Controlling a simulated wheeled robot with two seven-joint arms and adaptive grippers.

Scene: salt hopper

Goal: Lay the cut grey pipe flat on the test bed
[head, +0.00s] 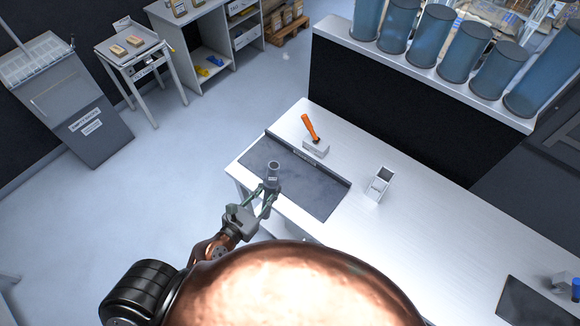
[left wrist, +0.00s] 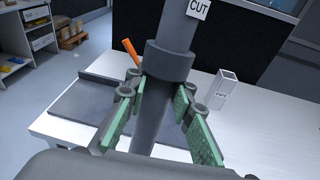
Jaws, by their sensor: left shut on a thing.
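The grey pipe (head: 273,170) stands upright in my left gripper (head: 265,200), over the front left part of the test bed. In the left wrist view the pipe (left wrist: 171,62) has a thicker collar and a white tag reading CUT. The green-padded fingers of the left gripper (left wrist: 158,118) are shut on it below the collar. The pipe's lower end is hidden in both views. The test bed (head: 315,193) is a dark grey flat plate with a raised strip along its back edge, bare apart from what the gripper covers. My right gripper is not in view.
An orange-handled tool (head: 310,128) stands in a pale block (head: 316,148) behind the bed. A small white open box (head: 380,183) stands to its right. A dark panel (head: 535,305) lies far right. Tall blue cylinders (head: 465,50) line a back ledge. The white table (head: 430,225) is clear between.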

